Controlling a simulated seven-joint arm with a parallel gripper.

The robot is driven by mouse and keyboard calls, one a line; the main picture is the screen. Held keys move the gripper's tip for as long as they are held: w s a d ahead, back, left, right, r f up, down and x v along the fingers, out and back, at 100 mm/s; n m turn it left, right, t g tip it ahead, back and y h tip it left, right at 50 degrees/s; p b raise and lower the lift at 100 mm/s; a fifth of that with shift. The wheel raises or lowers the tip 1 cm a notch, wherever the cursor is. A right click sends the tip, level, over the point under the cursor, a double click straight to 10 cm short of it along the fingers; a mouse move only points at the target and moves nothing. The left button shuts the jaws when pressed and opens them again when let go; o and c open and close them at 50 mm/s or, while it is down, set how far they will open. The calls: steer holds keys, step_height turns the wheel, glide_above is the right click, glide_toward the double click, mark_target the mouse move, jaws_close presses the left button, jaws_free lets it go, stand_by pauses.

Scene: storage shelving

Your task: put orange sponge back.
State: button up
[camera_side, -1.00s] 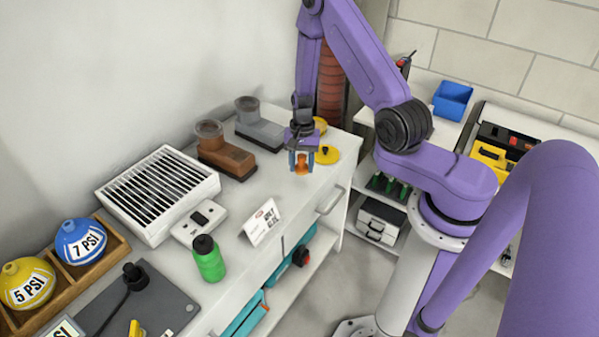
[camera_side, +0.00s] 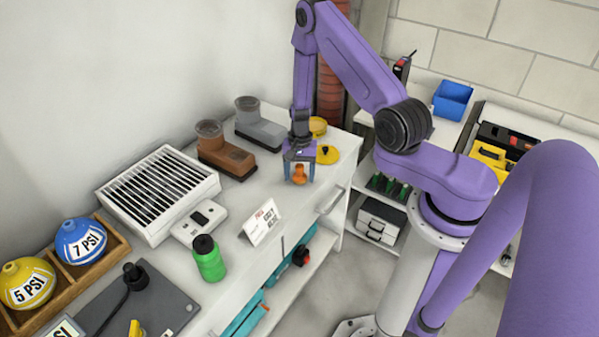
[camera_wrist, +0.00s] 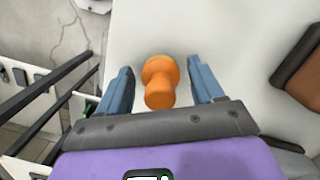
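The orange sponge (camera_side: 299,174), a small rounded piece with a narrower neck, is at the right end of the white counter (camera_side: 213,295) in the side view. My gripper (camera_side: 300,180) points down around it, one blue finger on each side. In the wrist view the sponge (camera_wrist: 160,82) is between the fingers of my gripper (camera_wrist: 162,78), with a visible gap on both sides. The gripper is open and not clamped on it. The sponge seems to stand on the white surface, though its base is partly hidden.
A yellow round item (camera_side: 327,154) lies just behind the gripper. A white sign (camera_side: 262,222) and a green bottle (camera_side: 209,259) stand to the left. The counter's front edge is close.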

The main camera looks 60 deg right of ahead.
steer(key=shift+r, duration=0.1)
steer(key=r, duration=0.7)
steer(key=d+r, duration=0.1)
steer(key=r, duration=0.3)
steer(key=shift+w+d+r, duration=0.1)
steer(key=shift+w+r, duration=0.2)
steer(key=shift+r, duration=0.05)
steer(key=s+a+r+n, duration=0.3)
steer(key=a+r+n, duration=0.3)
steer(key=a, duration=0.1)
steer(key=s+a+r+n, duration=0.3)
steer(key=a+r+n, duration=0.25)
steer(key=a, duration=0.25)
steer(key=s+a+r+n, duration=0.1)
steer(key=s+r+n, duration=0.2)
steer(key=s+n, duration=0.3)
steer(key=s+a+r+n, duration=0.1)
steer(key=s+r+n, duration=0.2)
steer(key=s+n, duration=0.4)
steer(key=s, duration=0.7)
steer(key=shift+s+t+h, duration=0.15)
steer(key=shift+t+h, duration=0.25)
